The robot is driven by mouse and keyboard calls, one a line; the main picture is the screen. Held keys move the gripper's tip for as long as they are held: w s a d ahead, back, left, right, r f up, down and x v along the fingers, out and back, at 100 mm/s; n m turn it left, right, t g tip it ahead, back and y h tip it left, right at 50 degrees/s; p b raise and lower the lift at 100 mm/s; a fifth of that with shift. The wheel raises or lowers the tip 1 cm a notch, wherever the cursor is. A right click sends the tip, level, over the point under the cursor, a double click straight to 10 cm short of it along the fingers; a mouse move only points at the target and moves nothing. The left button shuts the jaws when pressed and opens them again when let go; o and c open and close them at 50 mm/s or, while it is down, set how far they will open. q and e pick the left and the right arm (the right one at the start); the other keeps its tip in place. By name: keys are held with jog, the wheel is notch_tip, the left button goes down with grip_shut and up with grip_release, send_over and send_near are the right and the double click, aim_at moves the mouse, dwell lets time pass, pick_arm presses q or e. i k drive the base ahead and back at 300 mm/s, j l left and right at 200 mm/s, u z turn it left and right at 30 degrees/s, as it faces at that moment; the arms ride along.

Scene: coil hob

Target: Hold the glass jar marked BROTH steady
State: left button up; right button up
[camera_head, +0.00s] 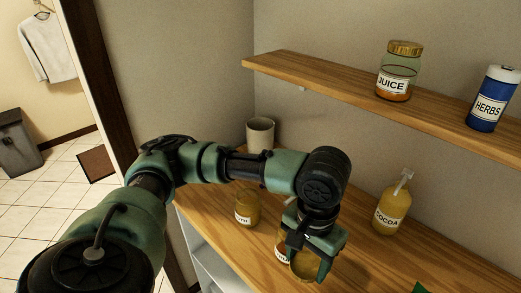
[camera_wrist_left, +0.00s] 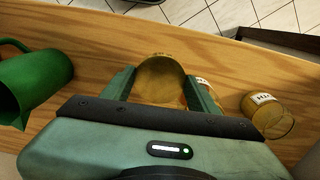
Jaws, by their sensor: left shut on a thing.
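My left gripper (camera_head: 312,262) is shut on a glass jar with amber contents (camera_head: 303,268), low over the wooden counter. In the left wrist view this jar (camera_wrist_left: 160,82) sits between the two fingers (camera_wrist_left: 160,92). No BROTH marking can be read on it from here. A second jar with a white label (camera_head: 281,247) is right beside the gripper, partly hidden by it; its label text is unreadable. Another amber jar (camera_head: 247,208) stands farther left, its label too small to read. My right gripper is not in view.
A pump bottle marked COCOA (camera_head: 391,209) stands to the right on the counter, and a pale cup (camera_head: 260,135) at the back. A green jug (camera_wrist_left: 30,85) shows in the left wrist view. The shelf above holds JUICE (camera_head: 398,72) and HERBS (camera_head: 494,97) containers.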

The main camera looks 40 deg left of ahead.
aim_at(247, 202)
jog(key=k+j+u, duration=0.25)
jog(key=k+j, duration=0.2)
jog(key=j, duration=0.2)
jog(key=k+j+u, duration=0.15)
jog(key=k+j, duration=0.05)
jog(key=j, duration=0.1)
